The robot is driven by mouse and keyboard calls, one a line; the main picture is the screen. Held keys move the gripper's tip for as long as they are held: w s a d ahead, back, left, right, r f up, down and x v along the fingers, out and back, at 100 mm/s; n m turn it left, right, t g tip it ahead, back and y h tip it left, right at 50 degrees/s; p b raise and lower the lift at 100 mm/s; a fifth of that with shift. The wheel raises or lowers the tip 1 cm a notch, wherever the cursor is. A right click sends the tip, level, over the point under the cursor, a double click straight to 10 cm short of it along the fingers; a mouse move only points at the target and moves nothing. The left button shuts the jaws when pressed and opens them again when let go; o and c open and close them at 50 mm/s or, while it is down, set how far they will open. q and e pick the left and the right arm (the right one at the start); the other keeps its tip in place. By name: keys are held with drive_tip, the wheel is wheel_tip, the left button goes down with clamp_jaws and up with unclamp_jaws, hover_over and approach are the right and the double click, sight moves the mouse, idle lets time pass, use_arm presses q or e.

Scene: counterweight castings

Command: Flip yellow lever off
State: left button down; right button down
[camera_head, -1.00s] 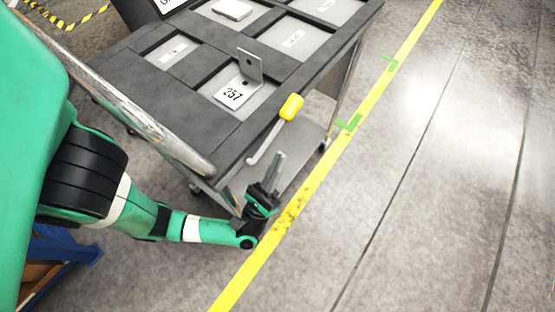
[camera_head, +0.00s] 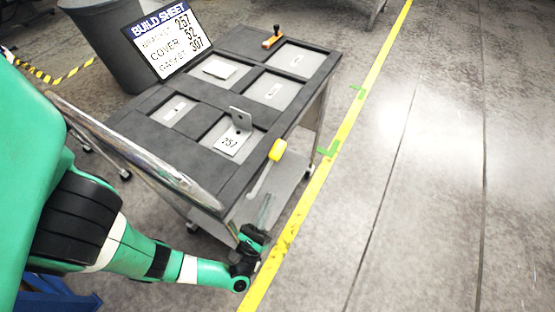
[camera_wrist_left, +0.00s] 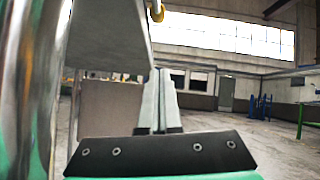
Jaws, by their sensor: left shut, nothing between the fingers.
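The yellow lever (camera_head: 278,149) has a yellow grip on a bent grey rod at the near right edge of the cart. The grip points up and away to the right. My left gripper (camera_head: 266,203) is low beside the cart, below the lever, with its fingers pointing up. It is shut and empty, and appears apart from the lever. In the left wrist view the shut fingers (camera_wrist_left: 160,85) stand upright in the middle, and a small yellow part (camera_wrist_left: 156,12) shows at the top edge. My right gripper is not in view.
The dark cart (camera_head: 170,145) has several recessed compartments, with a bracket (camera_head: 241,118) by the 257 label. A metal rail (camera_head: 150,155) runs along its left side. A build sheet sign (camera_head: 167,40), a grey bin (camera_head: 110,45) and an orange-handled item (camera_head: 272,40) are farther back. Floor is clear at right.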

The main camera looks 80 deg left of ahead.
sight(268, 168)
use_arm(q)
drive_tip(key=w+a+r+p, duration=0.3)
drive_tip(key=w+a+r, duration=0.1)
drive_tip(key=r, duration=0.5)
drive_tip(key=shift+a, duration=0.85)
